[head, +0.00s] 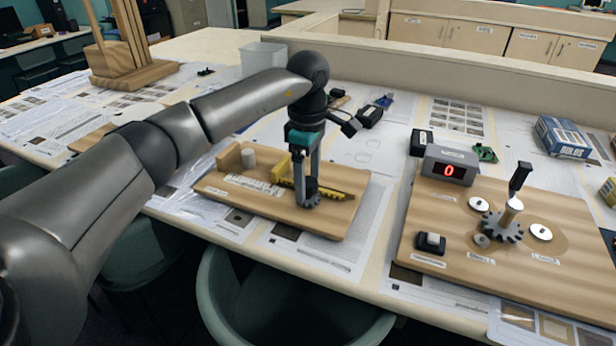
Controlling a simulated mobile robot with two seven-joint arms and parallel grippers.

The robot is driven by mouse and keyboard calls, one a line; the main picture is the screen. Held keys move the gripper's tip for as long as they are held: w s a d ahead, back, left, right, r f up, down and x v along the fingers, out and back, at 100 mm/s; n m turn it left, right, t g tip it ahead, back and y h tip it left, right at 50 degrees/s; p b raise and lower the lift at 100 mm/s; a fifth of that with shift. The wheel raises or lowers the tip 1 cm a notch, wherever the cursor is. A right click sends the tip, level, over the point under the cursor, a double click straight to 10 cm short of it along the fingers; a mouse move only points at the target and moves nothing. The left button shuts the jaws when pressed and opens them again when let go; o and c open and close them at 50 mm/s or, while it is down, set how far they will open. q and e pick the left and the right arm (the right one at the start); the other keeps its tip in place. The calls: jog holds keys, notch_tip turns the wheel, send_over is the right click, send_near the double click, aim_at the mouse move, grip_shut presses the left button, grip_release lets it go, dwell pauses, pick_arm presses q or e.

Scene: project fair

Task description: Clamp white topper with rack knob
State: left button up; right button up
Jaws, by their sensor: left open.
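A wooden board near the table's front edge carries a small white cylinder, which looks like the white topper (249,157), standing beside a wooden block (229,157). A yellow rack (335,193) with dark teeth lies to its right, apart from it. A dark knob (312,187) sits at the rack. My left gripper (306,197) points down at the knob, open, with its fingers at the knob's sides. I cannot tell whether they touch it. The fingers hide part of the rack and knob. My right gripper is out of view.
A second board (410,262) at the right holds a dark gear (502,227), pale discs, a black upright handle and a counter box (450,165) reading 0. A clear bin (263,58) and a wooden stand (133,72) are farther back. Papers cover the table.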

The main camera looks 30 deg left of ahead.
pick_arm(q)
grip_shut()
dwell(0.5)
